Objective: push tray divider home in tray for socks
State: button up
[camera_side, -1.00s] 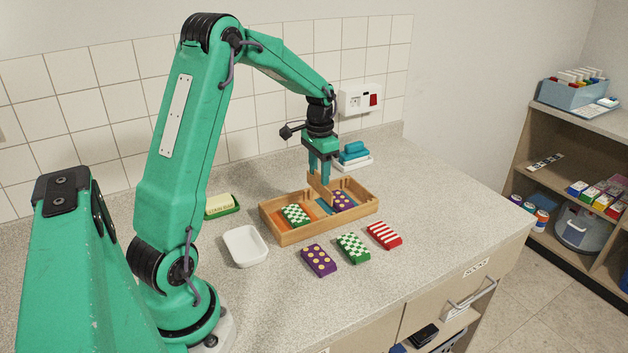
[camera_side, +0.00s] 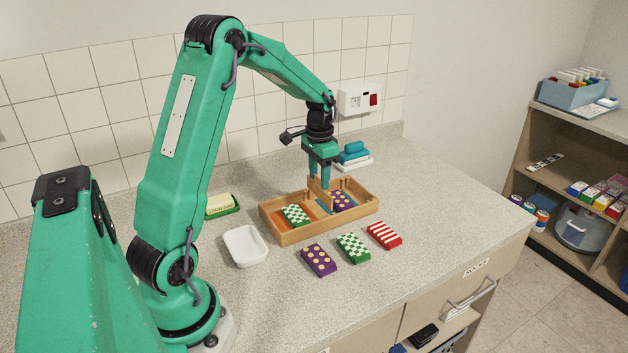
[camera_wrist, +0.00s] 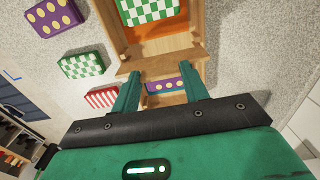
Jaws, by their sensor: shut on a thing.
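The wooden tray (camera_side: 282,238) sits on the counter and also shows in the wrist view (camera_wrist: 202,18). My gripper (camera_side: 319,184) is over its middle, shut on the light wooden divider (camera_wrist: 158,62). The divider stands across the tray, between a green checkered sock bundle (camera_side: 296,215) on an orange floor and a purple one with yellow dots (camera_side: 342,201) on a blue floor. In the wrist view both fingers (camera_wrist: 162,76) reach the divider. Its lower edge is hidden, so I cannot tell how deep it sits.
Purple (camera_side: 318,260), green checkered (camera_side: 353,248) and red striped (camera_side: 384,235) bundles lie before the tray. Blue items on a white tray (camera_side: 353,158) are behind. The right counter is clear.

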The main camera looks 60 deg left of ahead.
aim_at(319, 186)
jog(key=shift+f, duration=2.45)
dwell(1.6)
jog(key=o, duration=1)
jog(key=shift+c, duration=0.2)
jog(key=shift+r, duration=0.1)
jog(key=shift+r, duration=3.75)
